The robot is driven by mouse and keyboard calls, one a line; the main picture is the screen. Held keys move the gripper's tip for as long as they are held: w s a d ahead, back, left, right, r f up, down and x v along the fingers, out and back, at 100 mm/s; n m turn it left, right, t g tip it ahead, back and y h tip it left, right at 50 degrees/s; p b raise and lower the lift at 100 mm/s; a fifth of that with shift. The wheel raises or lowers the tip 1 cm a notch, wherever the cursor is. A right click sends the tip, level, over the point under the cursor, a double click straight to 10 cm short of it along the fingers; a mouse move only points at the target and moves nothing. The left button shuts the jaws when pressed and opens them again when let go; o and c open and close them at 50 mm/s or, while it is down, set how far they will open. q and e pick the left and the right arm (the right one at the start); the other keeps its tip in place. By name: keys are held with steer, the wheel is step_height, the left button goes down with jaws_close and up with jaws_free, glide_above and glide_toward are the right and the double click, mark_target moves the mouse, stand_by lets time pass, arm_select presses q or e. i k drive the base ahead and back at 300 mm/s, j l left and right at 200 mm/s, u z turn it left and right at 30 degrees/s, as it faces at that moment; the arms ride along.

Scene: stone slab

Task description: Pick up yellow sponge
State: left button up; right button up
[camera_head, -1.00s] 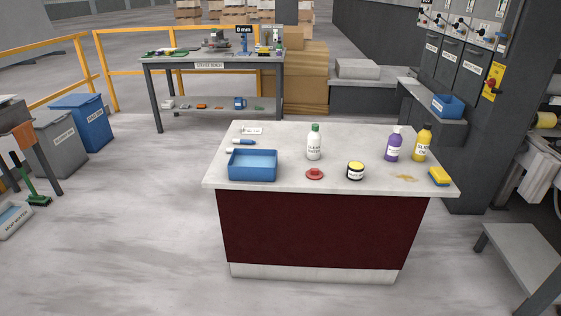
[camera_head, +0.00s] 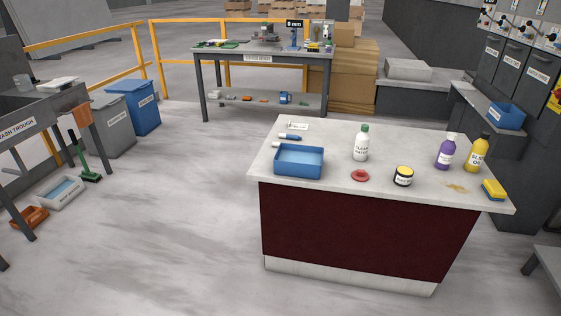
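The yellow sponge (camera_head: 493,188) lies on the right end of the stone slab counter (camera_head: 325,187), close to its front right corner. It has a yellow upper part and a blue lower part. A brownish-yellow stain (camera_head: 456,188) is on the slab just left of it. Neither of my grippers shows in the head view.
On the slab stand a blue tray (camera_head: 299,174), a white bottle with green cap (camera_head: 361,144), a red disc (camera_head: 360,176), a dark jar (camera_head: 403,176), a purple bottle (camera_head: 445,153) and a yellow bottle (camera_head: 477,155). Open floor (camera_head: 170,230) lies to the left.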

mark_target(493, 188)
steer(key=z, duration=1.3)
steer(key=i, duration=0.2)
steer(key=j+z, duration=0.05)
